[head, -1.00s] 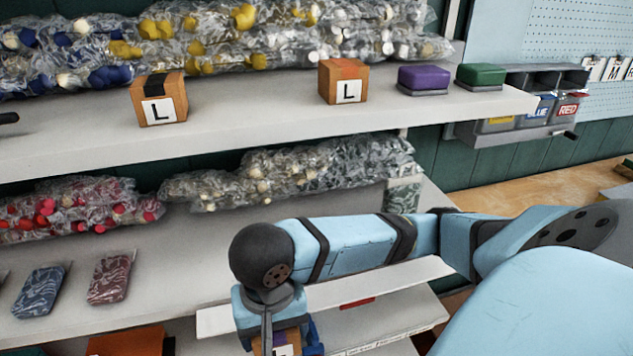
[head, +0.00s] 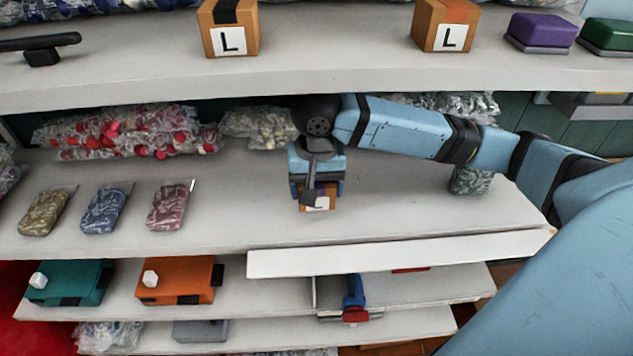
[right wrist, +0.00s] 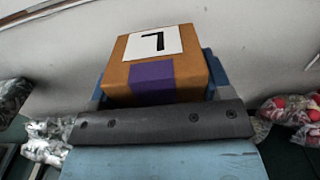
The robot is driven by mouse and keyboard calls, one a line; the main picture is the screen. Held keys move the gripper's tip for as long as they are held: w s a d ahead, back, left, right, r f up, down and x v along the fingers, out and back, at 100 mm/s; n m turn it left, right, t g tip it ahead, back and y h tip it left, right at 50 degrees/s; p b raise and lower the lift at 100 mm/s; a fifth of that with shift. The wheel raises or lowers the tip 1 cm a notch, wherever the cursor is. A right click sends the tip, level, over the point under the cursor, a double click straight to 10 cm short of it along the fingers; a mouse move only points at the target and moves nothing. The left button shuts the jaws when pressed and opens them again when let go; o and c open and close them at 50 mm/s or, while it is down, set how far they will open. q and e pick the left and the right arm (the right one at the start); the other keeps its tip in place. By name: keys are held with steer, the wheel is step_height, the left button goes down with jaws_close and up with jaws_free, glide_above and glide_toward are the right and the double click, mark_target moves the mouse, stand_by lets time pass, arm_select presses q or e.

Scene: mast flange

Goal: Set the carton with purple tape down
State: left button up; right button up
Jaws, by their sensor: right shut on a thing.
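The carton with purple tape (head: 318,203) is a small brown box with a white label. It is in my right gripper (head: 317,188), over the middle shelf (head: 400,210) near its front edge in the head view. In the right wrist view the carton (right wrist: 190,75) sits between the blue jaws, its purple tape and white label plain to see. The pale shelf surface (right wrist: 260,50) shows behind it. I cannot tell whether the carton touches the shelf. My left gripper is not in view.
Three patterned packets, one of them red (head: 171,206), lie to the left on this shelf. Bagged goods (head: 140,132) line its back. Two L-labelled cartons, one with black tape (head: 229,28), stand on the shelf above. Shelf around the carton is bare.

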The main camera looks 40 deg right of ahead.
steer(key=w+d, duration=0.2)
steer(key=w, duration=0.1)
steer(key=w+d+f, duration=0.1)
steer(key=w, duration=0.1)
steer(key=shift+w, duration=0.1)
step_height(320, 180, down, 5)
steer(key=shift+f+p, duration=0.1)
steer(key=shift+p, duration=0.35)
steer(key=shift+w+d+f, duration=0.1)
steer(key=shift+d+f, duration=0.05)
steer(key=shift+f, duration=0.25)
steer(key=o, duration=1.1)
steer(key=shift+f, duration=0.1)
steer(key=shift+c, duration=0.2)
